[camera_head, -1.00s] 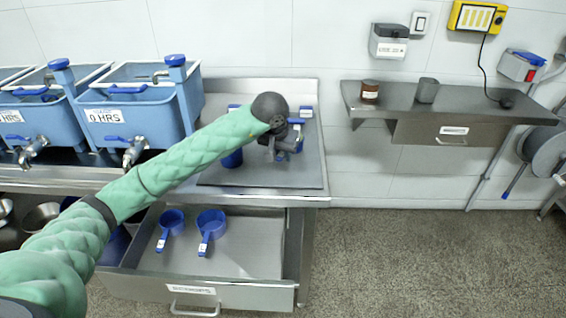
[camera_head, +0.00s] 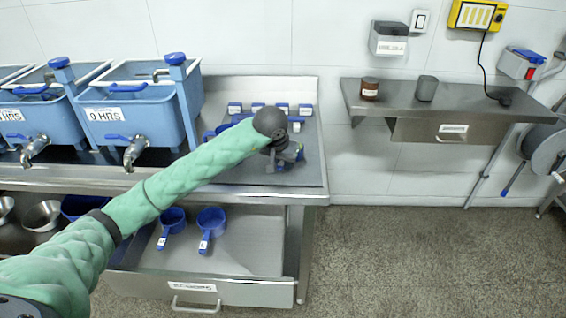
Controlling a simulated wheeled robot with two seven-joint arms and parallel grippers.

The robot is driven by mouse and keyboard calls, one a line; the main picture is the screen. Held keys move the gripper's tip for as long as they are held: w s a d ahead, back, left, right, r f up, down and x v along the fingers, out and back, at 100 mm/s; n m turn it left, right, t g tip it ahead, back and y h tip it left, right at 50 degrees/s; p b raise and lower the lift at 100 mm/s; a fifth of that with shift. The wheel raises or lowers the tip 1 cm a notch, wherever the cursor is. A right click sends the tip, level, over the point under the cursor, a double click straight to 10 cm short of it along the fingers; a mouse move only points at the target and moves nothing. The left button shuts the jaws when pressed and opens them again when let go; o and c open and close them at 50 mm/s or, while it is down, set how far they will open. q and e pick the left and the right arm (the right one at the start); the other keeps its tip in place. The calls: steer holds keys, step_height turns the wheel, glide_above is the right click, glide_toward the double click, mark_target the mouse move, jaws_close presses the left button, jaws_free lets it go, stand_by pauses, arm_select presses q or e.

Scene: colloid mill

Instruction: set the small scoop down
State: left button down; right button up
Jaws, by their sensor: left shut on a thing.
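My left gripper (camera_head: 283,163) is over the dark mat (camera_head: 235,174) on the steel bench. By it is a small blue scoop (camera_head: 294,153), mostly hidden by the gripper. The jaws are shut on the scoop, low over the mat; I cannot tell whether it touches the mat. My right gripper is not in view.
Several small blue labelled items (camera_head: 305,110) stand along the mat's back. Blue scoops show partly behind my arm. An open drawer (camera_head: 240,240) below holds two blue scoops (camera_head: 211,222). Blue tanks (camera_head: 125,105) stand left. The mat's right front is clear.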

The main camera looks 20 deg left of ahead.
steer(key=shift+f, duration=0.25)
arm_select(q)
steer(key=c, duration=1.3)
jaws_free()
steer(key=shift+r, duration=0.25)
steer(key=b+v, duration=0.1)
steer(key=v, duration=1)
steer(key=shift+s+r+b, duration=0.25)
steer(key=shift+b, duration=0.05)
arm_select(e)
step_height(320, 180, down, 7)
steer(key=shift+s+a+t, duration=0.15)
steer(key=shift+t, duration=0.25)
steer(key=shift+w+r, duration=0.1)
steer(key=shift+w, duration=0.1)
